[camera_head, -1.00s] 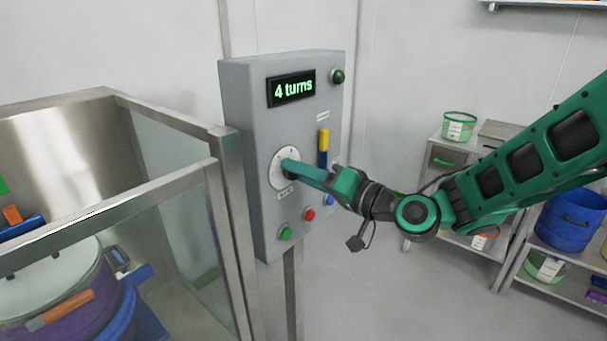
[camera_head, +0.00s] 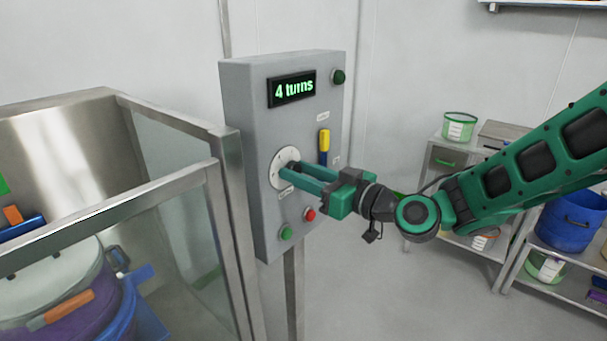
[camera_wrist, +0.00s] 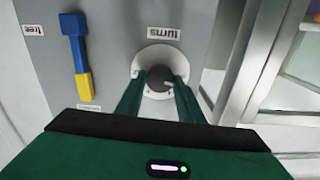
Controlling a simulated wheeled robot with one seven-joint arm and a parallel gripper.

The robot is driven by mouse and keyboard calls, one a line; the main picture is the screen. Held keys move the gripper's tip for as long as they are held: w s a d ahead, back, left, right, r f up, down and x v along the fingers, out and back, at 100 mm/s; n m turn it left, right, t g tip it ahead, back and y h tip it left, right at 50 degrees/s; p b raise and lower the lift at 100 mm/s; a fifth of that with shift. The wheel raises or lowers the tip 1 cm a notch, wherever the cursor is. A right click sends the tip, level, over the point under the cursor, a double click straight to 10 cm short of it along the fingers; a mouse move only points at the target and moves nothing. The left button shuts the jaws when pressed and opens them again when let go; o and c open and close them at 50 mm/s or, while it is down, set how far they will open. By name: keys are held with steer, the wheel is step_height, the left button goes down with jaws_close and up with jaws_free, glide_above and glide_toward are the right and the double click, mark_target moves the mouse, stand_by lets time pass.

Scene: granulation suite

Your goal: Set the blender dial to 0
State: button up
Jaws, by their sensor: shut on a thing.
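The blender dial (camera_head: 279,168) is a round white disc with a dark knob on the front of a grey control box (camera_head: 263,210). In the wrist view the dark knob (camera_wrist: 157,78) stands at the disc's middle. My gripper (camera_head: 291,170) is at the dial, with its two green fingers shut on the knob from either side. The fingers hide part of the knob, and I cannot read which number it points at. The display (camera_head: 292,88) above the dial reads "4 turns".
A yellow and blue lever (camera_head: 323,147) is right of the dial. Green (camera_head: 286,233) and red (camera_head: 310,214) buttons sit below, and a dark green lamp (camera_head: 338,77) is at the top. A glass-walled metal enclosure (camera_head: 170,195) stands close on the left. Shelves (camera_head: 510,290) stand at the right.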

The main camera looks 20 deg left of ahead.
steer(key=shift+d+f+n, duration=0.1)
steer(key=shift+f+n, duration=0.2)
steer(key=shift+n, duration=0.8)
steer(key=shift+w, duration=0.1)
steer(key=o, duration=1.1)
steer(key=shift+c, duration=0.2)
steer(key=shift+r, duration=0.1)
steer(key=v, duration=1)
steer(key=shift+s+d, duration=0.2)
steer(key=shift+d, duration=0.1)
